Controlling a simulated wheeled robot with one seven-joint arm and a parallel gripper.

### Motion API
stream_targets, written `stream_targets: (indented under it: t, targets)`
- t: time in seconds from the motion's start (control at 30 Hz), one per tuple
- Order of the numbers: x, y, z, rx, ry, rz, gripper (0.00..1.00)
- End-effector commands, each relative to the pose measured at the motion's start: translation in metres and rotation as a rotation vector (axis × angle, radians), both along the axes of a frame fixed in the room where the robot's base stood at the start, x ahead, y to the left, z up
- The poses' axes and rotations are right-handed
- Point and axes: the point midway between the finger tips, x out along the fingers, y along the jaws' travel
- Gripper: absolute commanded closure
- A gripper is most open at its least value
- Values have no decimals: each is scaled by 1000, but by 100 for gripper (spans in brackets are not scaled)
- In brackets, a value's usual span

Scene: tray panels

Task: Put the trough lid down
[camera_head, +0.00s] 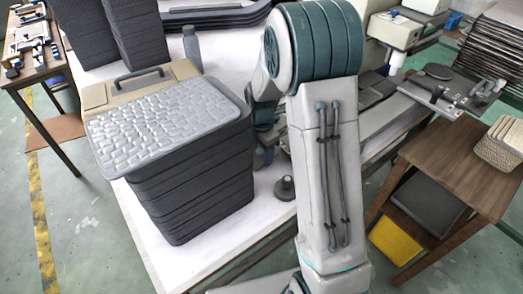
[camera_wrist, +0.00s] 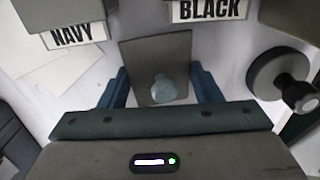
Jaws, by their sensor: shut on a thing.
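The trough lid (camera_wrist: 155,52), a grey-brown flat panel with a pale blue-grey knob, shows in the wrist view between the two blue fingers of my gripper (camera_wrist: 162,85). The fingers stand at its left and right sides, and my gripper is shut on it. Whether it touches anything beneath cannot be told. In the head view my arm hides most of my gripper (camera_head: 264,145), which is over the white table just right of the tray stack. The lid cannot be made out there.
A stack of dark trays (camera_head: 200,190) with a grey tiled top stands left of my gripper. A dark round weight with a stem (camera_head: 285,188) stands on the white table (camera_head: 240,225); it also shows in the wrist view (camera_wrist: 275,75). NAVY (camera_wrist: 72,36) and BLACK (camera_wrist: 208,10) labels lie beyond the lid.

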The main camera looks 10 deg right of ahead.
Motion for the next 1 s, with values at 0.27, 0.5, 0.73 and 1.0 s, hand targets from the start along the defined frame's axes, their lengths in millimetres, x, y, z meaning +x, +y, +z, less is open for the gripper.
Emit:
stream_targets:
  t: [0.27, 0.5, 0.73, 1.0]
  targets:
    - [-1, -1, -3, -3, 4, 1, 19]
    - [0, -1, 4, -2, 1, 2, 19]
    - [0, -1, 45, -1, -4, -1, 19]
    - [0, -1, 99, -2, -2, 1, 19]
